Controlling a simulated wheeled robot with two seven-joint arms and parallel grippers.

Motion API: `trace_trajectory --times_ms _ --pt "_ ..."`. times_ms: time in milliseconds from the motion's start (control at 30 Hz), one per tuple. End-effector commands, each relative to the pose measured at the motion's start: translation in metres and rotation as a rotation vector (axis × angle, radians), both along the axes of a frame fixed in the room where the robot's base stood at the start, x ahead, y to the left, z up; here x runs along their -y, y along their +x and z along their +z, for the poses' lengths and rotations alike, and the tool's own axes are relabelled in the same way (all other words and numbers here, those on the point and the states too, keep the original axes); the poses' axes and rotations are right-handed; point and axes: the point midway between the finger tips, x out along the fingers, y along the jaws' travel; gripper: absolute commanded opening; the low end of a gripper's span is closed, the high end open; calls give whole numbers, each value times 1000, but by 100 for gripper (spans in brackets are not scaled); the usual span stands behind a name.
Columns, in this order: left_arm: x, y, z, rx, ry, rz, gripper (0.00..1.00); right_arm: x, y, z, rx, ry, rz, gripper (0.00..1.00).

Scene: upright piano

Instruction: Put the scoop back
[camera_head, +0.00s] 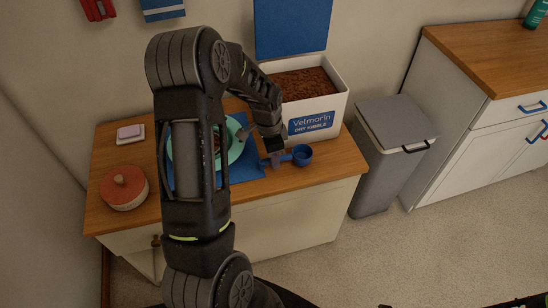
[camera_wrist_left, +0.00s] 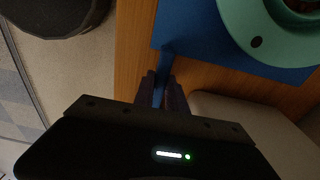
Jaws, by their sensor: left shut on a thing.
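The blue scoop (camera_head: 302,154) shows in the head view at the counter's front right, its round cup to the right of my left gripper (camera_head: 276,157). My left gripper is shut on the scoop's handle. In the left wrist view a strip of blue handle (camera_wrist_left: 158,96) shows between my left gripper's fingers (camera_wrist_left: 162,88); the cup is hidden there. I cannot tell if the scoop touches the counter. The white kibble box (camera_head: 334,113) stands open just behind, full of brown kibble (camera_head: 300,84). My right gripper is not in view.
A green bowl (camera_head: 236,152) sits on a blue mat (camera_head: 246,170), partly hidden by my left arm. A red-lidded pot (camera_head: 124,186) and a pink block (camera_head: 130,132) are on the wooden counter (camera_head: 335,164). A grey bin (camera_head: 395,125) stands to the right.

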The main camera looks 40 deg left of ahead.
Motion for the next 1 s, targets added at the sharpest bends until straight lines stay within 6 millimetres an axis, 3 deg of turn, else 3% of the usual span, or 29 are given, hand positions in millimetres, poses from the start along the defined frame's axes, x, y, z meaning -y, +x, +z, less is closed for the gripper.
trace_trajectory --times_ms 533,567,800,1000 --pt "0 0 -13 1 0 1 0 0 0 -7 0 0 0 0" --pt "0 0 -11 1 0 1 18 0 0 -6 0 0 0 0" --pt "0 0 -11 1 1 1 38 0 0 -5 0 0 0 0" --pt "0 0 -11 1 1 1 38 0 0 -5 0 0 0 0"
